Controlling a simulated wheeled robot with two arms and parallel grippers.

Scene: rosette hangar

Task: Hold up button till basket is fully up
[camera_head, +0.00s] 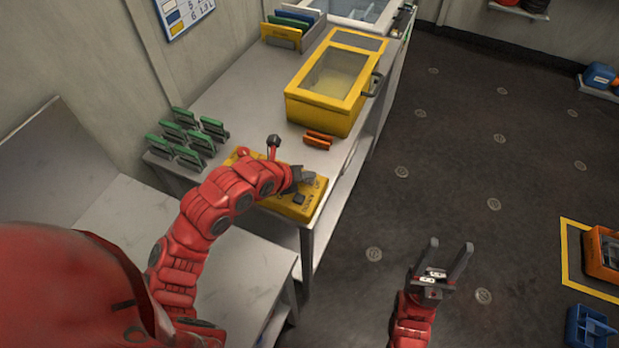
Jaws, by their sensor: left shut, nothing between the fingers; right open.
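A yellow control box (290,205) lies on the grey table near its front corner. It has a dark button (299,199) and lettering too small to read surely. My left gripper (306,176) is shut and empty, over the box's right part. Whether its tip presses a button cannot be told, as the gripper and arm cover part of the box. A yellow case with a clear lid window (312,103) stands behind on the table; no basket can be made out for sure. My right gripper (452,257) is open and empty over the floor, right of the table.
Green clips (188,138) stand at the table's left. An orange block (318,138) lies before the yellow case. Upright coloured panels (285,30) stand at the back. An orange bin (603,250) and a blue tray (588,328) lie at right. The middle floor is clear.

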